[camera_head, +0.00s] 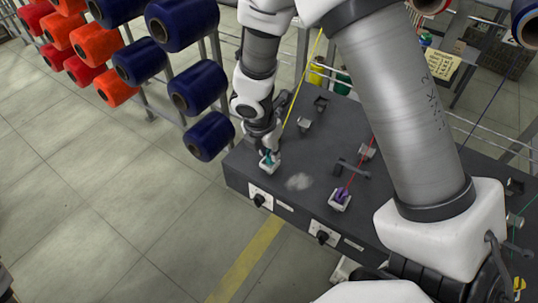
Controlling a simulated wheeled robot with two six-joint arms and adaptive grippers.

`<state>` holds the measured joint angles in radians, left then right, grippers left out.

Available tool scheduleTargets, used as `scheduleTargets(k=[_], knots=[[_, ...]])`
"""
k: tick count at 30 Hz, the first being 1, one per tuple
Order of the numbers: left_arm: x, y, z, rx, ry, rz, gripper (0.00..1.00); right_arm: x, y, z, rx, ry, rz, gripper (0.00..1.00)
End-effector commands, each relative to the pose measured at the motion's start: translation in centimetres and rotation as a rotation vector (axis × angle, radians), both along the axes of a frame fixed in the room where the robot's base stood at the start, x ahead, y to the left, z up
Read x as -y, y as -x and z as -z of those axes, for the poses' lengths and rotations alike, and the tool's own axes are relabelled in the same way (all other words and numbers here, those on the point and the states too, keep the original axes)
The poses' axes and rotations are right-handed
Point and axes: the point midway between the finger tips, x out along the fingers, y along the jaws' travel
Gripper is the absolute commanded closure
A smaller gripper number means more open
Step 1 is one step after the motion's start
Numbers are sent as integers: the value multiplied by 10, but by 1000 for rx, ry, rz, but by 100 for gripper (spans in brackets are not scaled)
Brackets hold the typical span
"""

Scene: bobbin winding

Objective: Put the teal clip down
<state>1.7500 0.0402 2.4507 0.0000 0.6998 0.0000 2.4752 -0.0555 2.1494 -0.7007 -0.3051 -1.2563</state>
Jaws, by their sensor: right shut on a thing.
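The teal clip (265,159) is at the left front of the dark machine top, at a small white holder (271,168). My right gripper (268,152) points down and is shut on the teal clip. The fingers partly cover the clip, and I cannot tell whether it rests on the holder or is just above it. My left gripper is not in view.
A purple clip (342,194) sits at another white holder to the right, with a red thread. Grey fluff (299,181) lies between them. Black knobs (259,200) line the front face. Racks of blue spools (198,87) and orange spools stand left.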

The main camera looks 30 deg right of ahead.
Motion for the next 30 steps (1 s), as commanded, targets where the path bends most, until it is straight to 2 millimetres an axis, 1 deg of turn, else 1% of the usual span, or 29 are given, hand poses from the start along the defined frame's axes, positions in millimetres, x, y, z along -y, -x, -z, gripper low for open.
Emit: scheduleTargets(k=[1,2,8,9,10,11,19,22,23,26,30], knots=[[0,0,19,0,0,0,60,1,0,17,1,0,-1,100],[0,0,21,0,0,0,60,1,0,18,1,-1,-2,100],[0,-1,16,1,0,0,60,1,1,13,0,0,-3,100],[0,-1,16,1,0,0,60,1,1,13,0,0,-3,69],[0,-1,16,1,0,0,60,1,1,13,0,0,-3,59],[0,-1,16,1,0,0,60,1,1,13,0,0,-3,51],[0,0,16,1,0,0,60,1,0,12,0,0,-3,51],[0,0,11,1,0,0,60,0,1,5,2,0,-2,51],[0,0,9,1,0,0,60,-1,1,1,1,1,-1,51],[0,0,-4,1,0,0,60,-5,3,-20,4,2,-2,51],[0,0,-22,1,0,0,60,-13,6,-57,5,2,-2,51]])
